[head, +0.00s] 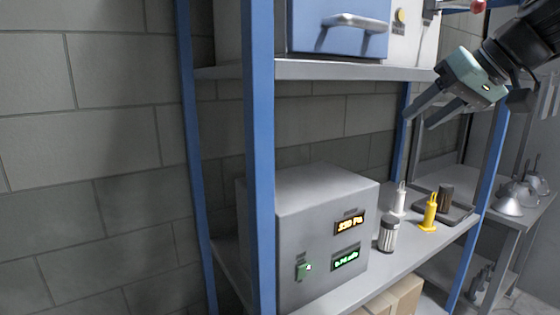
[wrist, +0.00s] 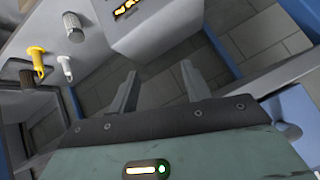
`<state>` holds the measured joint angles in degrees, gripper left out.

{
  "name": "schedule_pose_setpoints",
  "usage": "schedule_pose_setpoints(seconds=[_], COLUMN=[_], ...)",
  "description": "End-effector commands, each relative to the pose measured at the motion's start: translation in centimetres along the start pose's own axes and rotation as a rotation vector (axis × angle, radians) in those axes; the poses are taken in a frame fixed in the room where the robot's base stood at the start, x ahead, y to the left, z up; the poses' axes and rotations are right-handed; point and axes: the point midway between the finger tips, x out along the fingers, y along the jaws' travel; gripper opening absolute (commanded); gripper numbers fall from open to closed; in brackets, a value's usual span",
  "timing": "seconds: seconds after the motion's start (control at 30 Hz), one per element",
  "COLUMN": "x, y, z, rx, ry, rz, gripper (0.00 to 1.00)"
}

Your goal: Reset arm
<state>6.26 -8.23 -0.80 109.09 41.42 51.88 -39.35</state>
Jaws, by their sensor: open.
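My gripper (head: 434,110) is at the upper right of the head view, in front of the shelf rack and level with the space below its upper shelf. Its two fingers are apart with nothing between them. In the wrist view my gripper (wrist: 158,85) shows both fingers spread, pointing past the grey box towards the brick wall. The gripper touches nothing that I can see. My dark arm link comes in from the upper right corner of the head view.
A blue-fronted unit (head: 338,28) stands above. A side table (head: 508,222) holds lamp-like hoods (head: 509,205).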

Motion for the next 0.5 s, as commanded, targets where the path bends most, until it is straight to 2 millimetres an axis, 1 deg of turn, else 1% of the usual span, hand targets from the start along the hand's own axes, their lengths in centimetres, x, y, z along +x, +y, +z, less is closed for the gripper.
schedule_pose_setpoints(seconds=[0.03,0.07,0.1,0.17,0.2,0.27,0.3,0.33,0.37,0.4,0.5], x=[2.6,3.9,5.4,7.4,8.5,9.9,10.6,11.0,11.3,11.6,11.6], y=[-1.9,-2.8,-4.1,-5.9,-7.0,-8.6,-9.6,-10.2,-10.7,-11.3,-12.0], z=[2.7,4.3,6.5,9.9,12.4,16.2,18.9,20.9,22.9,25.4,30.9], rx=[-0.007,-0.010,-0.017,-0.035,-0.053,-0.084,-0.110,-0.132,-0.156,-0.190,-0.272], ry=[-0.081,-0.124,-0.182,-0.268,-0.325,-0.408,-0.462,-0.500,-0.538,-0.582,-0.672], rz=[-0.015,-0.017,-0.018,-0.015,-0.010,0.002,0.013,0.023,0.033,0.047,0.083], gripper=[0.48,0.48,0.48,0.48,0.48,0.48,0.48,0.48,0.48,0.48,0.48])
